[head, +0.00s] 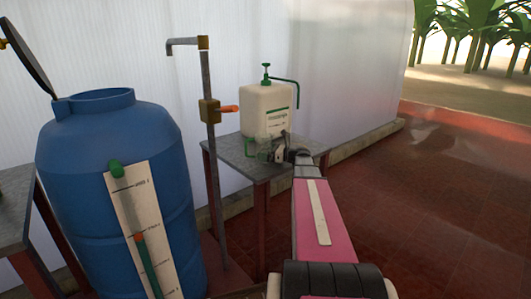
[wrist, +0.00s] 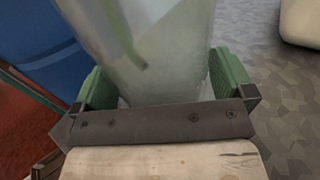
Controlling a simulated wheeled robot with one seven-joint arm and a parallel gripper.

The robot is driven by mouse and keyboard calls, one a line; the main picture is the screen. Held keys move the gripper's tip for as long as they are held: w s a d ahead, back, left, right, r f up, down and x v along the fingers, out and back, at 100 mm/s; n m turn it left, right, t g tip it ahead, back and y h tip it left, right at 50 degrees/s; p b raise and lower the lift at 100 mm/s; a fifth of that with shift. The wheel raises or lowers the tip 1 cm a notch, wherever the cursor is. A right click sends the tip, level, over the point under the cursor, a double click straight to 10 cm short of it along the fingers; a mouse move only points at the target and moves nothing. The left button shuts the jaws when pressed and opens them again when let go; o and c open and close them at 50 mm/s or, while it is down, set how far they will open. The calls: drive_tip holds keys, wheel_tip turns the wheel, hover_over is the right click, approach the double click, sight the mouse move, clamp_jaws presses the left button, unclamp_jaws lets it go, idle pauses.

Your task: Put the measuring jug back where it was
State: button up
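The measuring jug (wrist: 160,50) is clear and pale, with a green mark low on its side. It fills the space between the two green finger pads of my gripper (wrist: 165,88) in the wrist view, and the pads appear to press its sides. In the head view my gripper (head: 264,149) is at the front of the small grey table (head: 235,157), just in front of the white canister. The jug shows there only faintly between the green pads. I cannot tell whether its base touches the table top.
The white canister (head: 266,112) with a green pump stands on the table behind my gripper. A standpipe (head: 208,125) with an orange-handled tap rises at the table's left. A large blue barrel (head: 120,190) with a gauge board stands further left. Red paved floor (head: 440,190) is clear at right.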

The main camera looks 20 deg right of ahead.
drive_tip(key=shift+s+d+r, duration=0.1)
drive_tip(key=shift+r, duration=0.05)
drive_tip(key=v, duration=1.1)
drive_tip(key=shift+s+d, duration=0.2)
drive_tip(key=shift+d, duration=0.1)
